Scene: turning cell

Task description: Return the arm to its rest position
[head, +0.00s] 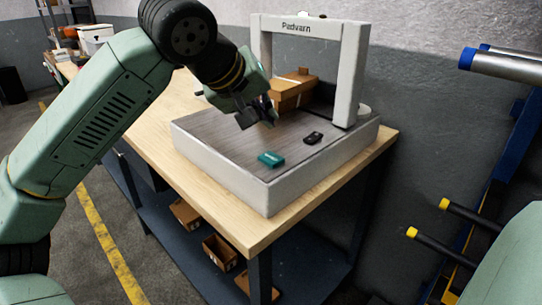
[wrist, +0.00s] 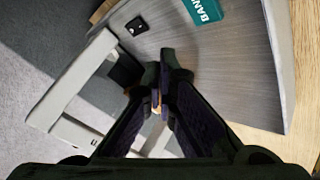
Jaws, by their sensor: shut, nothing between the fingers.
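My gripper (head: 257,112) hangs at the end of my green arm, above the grey bed of a white machine marked Padvarn (head: 225,168). In the wrist view my gripper (wrist: 160,98) is shut, with its fingertips together and nothing between them. The arm reaches in from the left side of the head view. A teal box (head: 271,159) lies on the bed below and to the right of the gripper; it also shows at the top of the wrist view (wrist: 203,10). A small black item (head: 313,138) lies to the right of it.
A brown cardboard box (head: 293,90) sits under the machine's white arch (head: 347,75), close behind the gripper. The machine stands on a wooden workbench (head: 258,230) with open boxes (head: 219,251) on its lower shelf. A rack with metal tubes (head: 510,65) stands at the right.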

